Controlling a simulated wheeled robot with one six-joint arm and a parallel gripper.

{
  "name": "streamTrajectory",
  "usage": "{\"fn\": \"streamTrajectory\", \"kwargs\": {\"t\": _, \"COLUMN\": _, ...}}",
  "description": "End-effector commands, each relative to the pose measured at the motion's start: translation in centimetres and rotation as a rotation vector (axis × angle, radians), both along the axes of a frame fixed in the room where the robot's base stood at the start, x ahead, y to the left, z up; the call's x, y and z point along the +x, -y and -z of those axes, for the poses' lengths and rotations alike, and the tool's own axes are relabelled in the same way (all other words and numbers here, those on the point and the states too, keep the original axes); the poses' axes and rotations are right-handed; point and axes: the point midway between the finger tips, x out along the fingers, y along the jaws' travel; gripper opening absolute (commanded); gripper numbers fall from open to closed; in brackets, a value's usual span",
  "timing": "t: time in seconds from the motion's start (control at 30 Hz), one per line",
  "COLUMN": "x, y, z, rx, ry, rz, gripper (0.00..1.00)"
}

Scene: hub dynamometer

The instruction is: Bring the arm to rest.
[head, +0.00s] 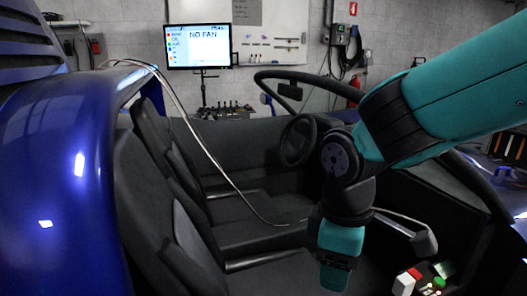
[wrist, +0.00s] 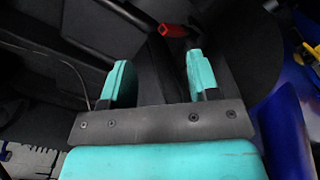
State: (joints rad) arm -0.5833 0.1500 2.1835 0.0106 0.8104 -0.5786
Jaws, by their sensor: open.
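My gripper (head: 336,272) hangs downward inside the open blue car, at the end of my teal and black arm, which reaches in from the upper right. In the head view it is in front of the seats, and its fingertips are hard to make out. In the wrist view my gripper (wrist: 160,72) has its two teal fingers well apart, with nothing held between them. A red-ended black lever (wrist: 174,30) shows beyond the fingertips; I cannot tell how far below them it lies.
Dark seats (head: 165,180), a steering wheel (head: 297,141) and the windshield frame (head: 380,82) surround the arm. A pale cable (head: 200,140) droops into the cabin. A monitor (head: 198,46) reads "NO FAN". A red-and-white item (head: 406,281) is at the lower right.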

Motion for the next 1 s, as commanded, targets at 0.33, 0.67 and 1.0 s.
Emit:
{"fn": "streamTrajectory", "kwargs": {"t": 0.33, "x": -9.4, "y": 3.9, "z": -3.9, "rx": 0.311, "ry": -0.070, "rz": 0.454, "gripper": 0.55}}
{"fn": "streamTrajectory", "kwargs": {"t": 0.67, "x": -11.3, "y": 3.9, "z": -11.0, "rx": 0.365, "ry": -0.099, "rz": 0.533, "gripper": 0.55}}
{"fn": "streamTrajectory", "kwargs": {"t": 1.0, "x": -11.3, "y": 3.9, "z": -22.0, "rx": 0.363, "ry": -0.098, "rz": 0.531, "gripper": 0.55}}
